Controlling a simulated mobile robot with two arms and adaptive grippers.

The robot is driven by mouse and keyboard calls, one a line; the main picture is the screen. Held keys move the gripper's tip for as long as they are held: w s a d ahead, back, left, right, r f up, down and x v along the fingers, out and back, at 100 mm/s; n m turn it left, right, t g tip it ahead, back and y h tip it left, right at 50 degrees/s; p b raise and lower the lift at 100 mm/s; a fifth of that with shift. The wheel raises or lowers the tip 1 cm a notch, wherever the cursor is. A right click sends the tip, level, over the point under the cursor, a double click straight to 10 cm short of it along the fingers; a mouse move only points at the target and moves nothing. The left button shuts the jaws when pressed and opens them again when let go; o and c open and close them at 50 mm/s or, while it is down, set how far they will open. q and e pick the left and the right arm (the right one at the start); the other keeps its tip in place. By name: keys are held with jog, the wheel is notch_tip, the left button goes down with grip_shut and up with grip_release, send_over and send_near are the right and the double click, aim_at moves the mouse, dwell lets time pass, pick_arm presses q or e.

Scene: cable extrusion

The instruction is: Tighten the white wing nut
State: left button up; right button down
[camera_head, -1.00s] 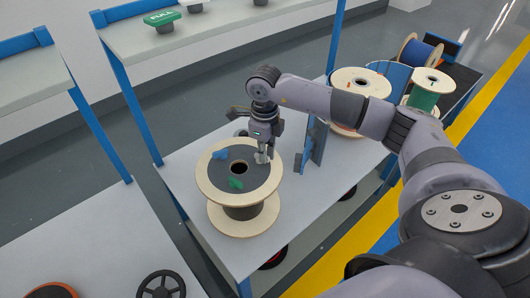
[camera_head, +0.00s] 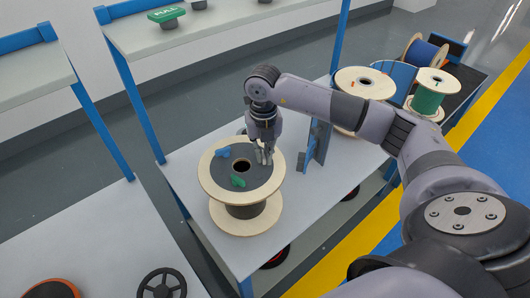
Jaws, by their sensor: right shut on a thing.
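A wooden cable spool (camera_head: 208,178) with a dark top face stands upright on the grey table. A blue wing nut (camera_head: 223,153) and a green wing nut (camera_head: 238,181) sit on its top face, around the centre hole. My right gripper (camera_head: 264,158) points down at the right side of the spool's top. Its fingers are shut on the white wing nut, which they almost wholly hide. My left gripper is not in view.
A blue upright panel (camera_head: 318,146) stands on the table (camera_head: 187,160) just right of my gripper. Behind it are another wooden spool (camera_head: 352,75), a green-wound spool (camera_head: 424,102) and a blue-wound spool (camera_head: 421,57).

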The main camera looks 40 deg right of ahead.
jog(key=shift+a+f+m, duration=0.15)
jog(key=shift+a+m, duration=0.05)
jog(key=shift+m, duration=0.9)
jog(key=c, duration=1.7)
grip_release()
jog(key=shift+w, duration=0.1)
jog(key=shift+r, duration=0.3)
notch_tip(320, 180, up, 12)
jog(key=shift+f, duration=0.25)
jog(key=shift+f, duration=0.1)
